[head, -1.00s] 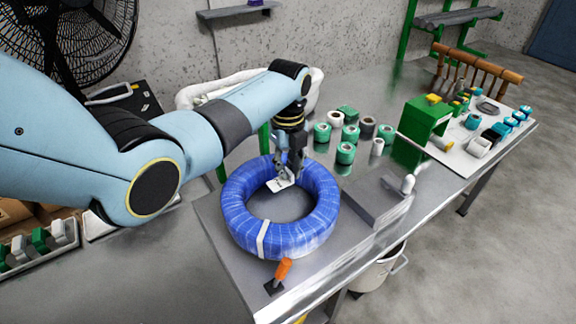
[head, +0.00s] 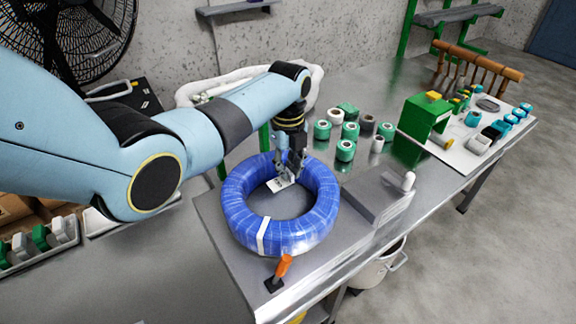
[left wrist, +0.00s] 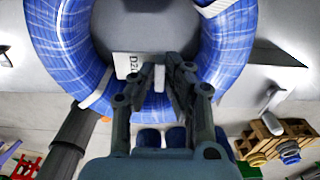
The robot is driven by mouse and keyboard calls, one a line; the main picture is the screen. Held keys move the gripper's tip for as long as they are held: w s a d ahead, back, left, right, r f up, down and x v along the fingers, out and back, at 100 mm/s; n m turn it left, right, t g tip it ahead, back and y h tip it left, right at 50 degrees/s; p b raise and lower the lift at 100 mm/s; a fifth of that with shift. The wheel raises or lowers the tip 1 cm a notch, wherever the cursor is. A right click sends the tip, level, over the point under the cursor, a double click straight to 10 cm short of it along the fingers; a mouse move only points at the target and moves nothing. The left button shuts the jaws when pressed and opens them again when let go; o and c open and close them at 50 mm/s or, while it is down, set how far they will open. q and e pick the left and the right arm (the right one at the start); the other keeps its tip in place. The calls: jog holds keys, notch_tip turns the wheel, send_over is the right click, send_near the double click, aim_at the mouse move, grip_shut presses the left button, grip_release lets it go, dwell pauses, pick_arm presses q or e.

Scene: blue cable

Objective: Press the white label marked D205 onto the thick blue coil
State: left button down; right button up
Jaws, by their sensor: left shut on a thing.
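The thick blue coil (head: 245,215) lies flat on the metal table, with a pale band around its near side. My left gripper (head: 291,175) points down over the coil's far inner side. It is shut on the white label (head: 277,185), which sticks out toward the coil's open centre. I cannot tell whether the label touches the coil. My right gripper is not in view.
An orange-handled tool (head: 283,266) stands near the coil's front. A grey metal block (head: 372,197) is to its right. Several green and white tape rolls (head: 345,151) stand behind. A green dispenser (head: 424,116) sits on a white board at the right. The table's front edge is close.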

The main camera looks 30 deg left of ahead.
pick_arm(q)
jog(key=shift+f, duration=0.6)
dwell(1.0)
dwell(0.6)
jog(key=shift+f+p, duration=0.45)
jog(key=shift+p, duration=0.55)
dwell(4.8)
